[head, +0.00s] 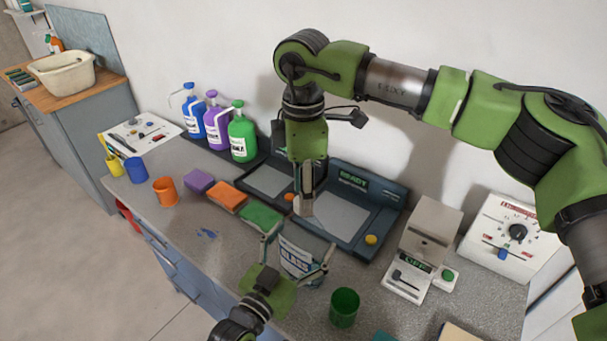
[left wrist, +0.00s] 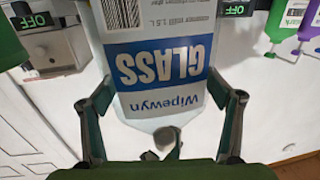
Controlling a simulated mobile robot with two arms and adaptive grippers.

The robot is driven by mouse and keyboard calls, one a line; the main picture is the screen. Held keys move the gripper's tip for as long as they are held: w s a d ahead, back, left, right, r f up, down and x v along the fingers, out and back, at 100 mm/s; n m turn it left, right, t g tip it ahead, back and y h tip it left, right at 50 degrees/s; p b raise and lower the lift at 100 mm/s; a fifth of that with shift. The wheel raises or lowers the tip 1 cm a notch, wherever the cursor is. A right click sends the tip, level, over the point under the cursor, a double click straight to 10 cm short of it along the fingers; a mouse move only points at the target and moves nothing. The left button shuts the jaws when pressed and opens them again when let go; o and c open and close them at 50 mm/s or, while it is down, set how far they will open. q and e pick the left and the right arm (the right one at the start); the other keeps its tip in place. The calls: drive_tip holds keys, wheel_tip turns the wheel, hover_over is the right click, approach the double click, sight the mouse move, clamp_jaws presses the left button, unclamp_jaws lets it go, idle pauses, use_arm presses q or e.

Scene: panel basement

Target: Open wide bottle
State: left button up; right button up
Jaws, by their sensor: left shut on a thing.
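The wide bottle (head: 298,262), with a white and blue "GLASS" label, is at the front of the counter in the head view. My left gripper (head: 297,254) is shut on it, a finger on each side of its body. The left wrist view shows the bottle (left wrist: 160,70) upside down in the picture between the finger links, narrowing toward the bottom edge. My right gripper (head: 306,205) points down just behind and above the bottle. Its fingers look close together, but their gap is unclear.
A green cup (head: 344,308) stands right of the bottle. Green (head: 261,216), orange (head: 227,197) and purple (head: 199,181) sponges lie to its left. Behind is a dark "READY" device (head: 343,215); a scale-like device (head: 420,265) is at right. Jugs (head: 243,138) stand farther back.

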drive_tip(key=shift+f, duration=0.6)
clamp_jaws()
